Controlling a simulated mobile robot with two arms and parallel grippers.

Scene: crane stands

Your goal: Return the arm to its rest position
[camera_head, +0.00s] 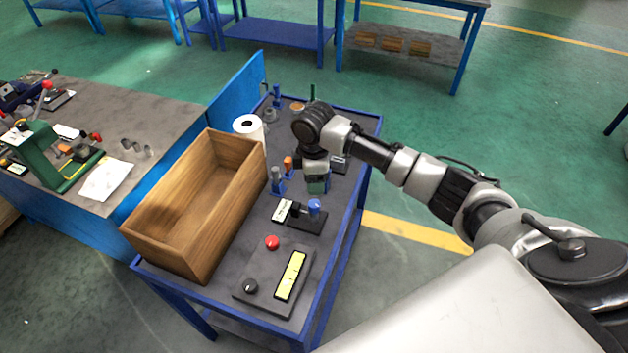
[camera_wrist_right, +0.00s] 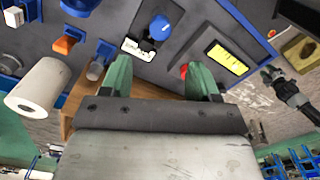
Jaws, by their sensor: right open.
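My right arm (camera_head: 405,168) reaches in from the right in the head view. Its gripper (camera_head: 318,186) hangs over the blue-framed cart (camera_head: 215,313), above the dark top. In the right wrist view the two green fingers of the right gripper (camera_wrist_right: 162,80) stand apart with nothing between them. The gripper is open and empty. Beyond the fingertips, a device with a blue knob (camera_wrist_right: 160,27) and a red button (camera_wrist_right: 185,70) beside a yellow-labelled panel (camera_wrist_right: 227,58) show. My left gripper is not in view.
A wooden crate (camera_head: 133,226) stands on the cart's left side, with a white roll (camera_head: 248,126) behind it. The blue-knob device (camera_head: 314,206) and a control box (camera_head: 247,268) are at the front. A workbench (camera_head: 170,112) stands left. Green floor (camera_head: 440,110) is clear beyond the cart.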

